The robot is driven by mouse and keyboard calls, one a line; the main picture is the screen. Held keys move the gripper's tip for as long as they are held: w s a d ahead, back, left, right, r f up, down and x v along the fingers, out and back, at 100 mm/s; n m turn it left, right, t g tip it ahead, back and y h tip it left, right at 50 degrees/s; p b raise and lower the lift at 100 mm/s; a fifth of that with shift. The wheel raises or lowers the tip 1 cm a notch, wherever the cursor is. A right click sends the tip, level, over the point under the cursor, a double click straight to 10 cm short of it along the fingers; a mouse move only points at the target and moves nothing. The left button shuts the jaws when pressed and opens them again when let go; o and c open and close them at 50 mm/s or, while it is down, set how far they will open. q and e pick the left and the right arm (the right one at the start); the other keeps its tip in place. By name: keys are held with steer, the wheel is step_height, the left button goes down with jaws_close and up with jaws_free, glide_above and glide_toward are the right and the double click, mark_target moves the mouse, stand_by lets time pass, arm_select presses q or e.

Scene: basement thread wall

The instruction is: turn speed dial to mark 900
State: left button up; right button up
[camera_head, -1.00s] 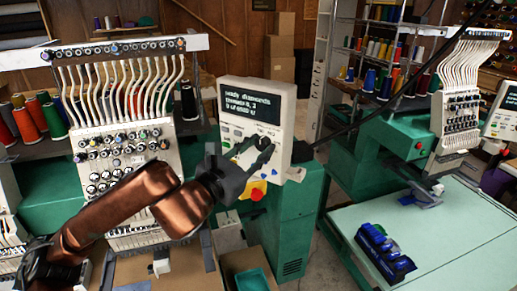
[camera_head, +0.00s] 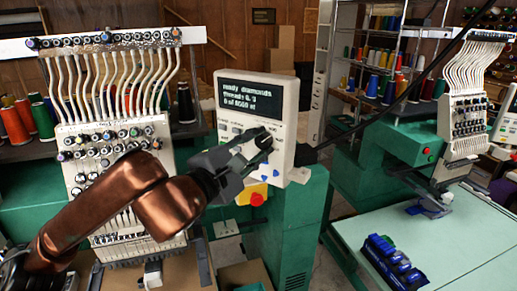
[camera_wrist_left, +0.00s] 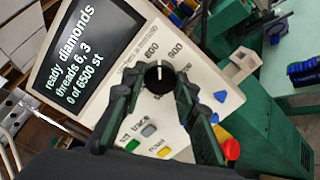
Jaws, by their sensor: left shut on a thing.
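The speed dial (camera_wrist_left: 160,76) is a round black knob with a white pointer line, on the cream control panel (camera_head: 291,118). In the left wrist view its pointer aims roughly upward, between two printed numbers whose digits are hard to read. My left gripper (camera_wrist_left: 160,86) is shut on the dial, one dark finger at each side. In the head view, the left gripper (camera_head: 258,144) reaches the panel from the left and its fingers partly hide the dial. The right gripper is not in view.
The panel's screen (camera_head: 249,96) shows text. Below the dial are blue buttons and a red knob (camera_head: 257,199) on a yellow base. A multi-needle embroidery head (camera_head: 95,135) stands left. A pale table (camera_head: 450,245) with a blue-black object (camera_head: 393,262) is at right.

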arm_select(q)
steer(key=m, duration=0.3)
steer(key=shift+m, duration=0.3)
steer(key=shift+m+b, duration=0.35)
steer(key=shift+m, duration=1.15)
steer(key=o, duration=1.2)
steer(key=shift+c, duration=0.2)
steer(key=v, duration=1.2)
